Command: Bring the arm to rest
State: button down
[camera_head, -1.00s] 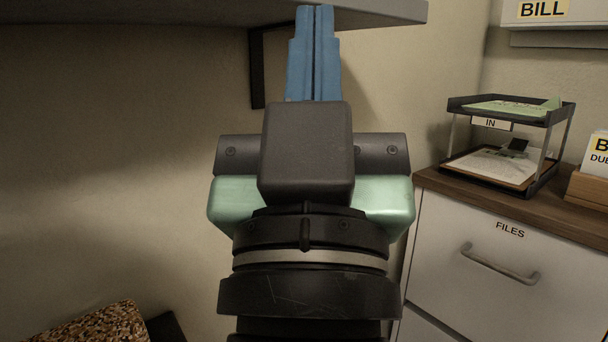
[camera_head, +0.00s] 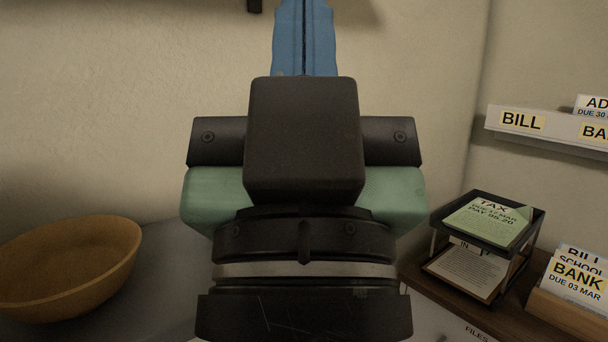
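My gripper (camera_head: 305,38) stands upright in the middle of the head view, in front of a bare wall. Its two blue fingers lie side by side with only a thin dark line between them, so it is shut. Nothing shows between the fingers. The fingertips are cut off at or very near the top edge of the picture. The dark and green gripper body fills the centre and hides what is behind it.
A wooden bowl (camera_head: 68,268) sits on a grey surface (camera_head: 170,285) at lower left. At right, a two-level paper tray (camera_head: 487,222) and a card holder (camera_head: 562,309) stand on a wooden cabinet top (camera_head: 455,291). A labelled wall ledge (camera_head: 545,131) is above them.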

notch_tip(320, 180, up, 27)
jog(key=p, duration=2.4)
jog(key=shift+f, duration=0.15)
jog(key=shift+d, duration=0.1)
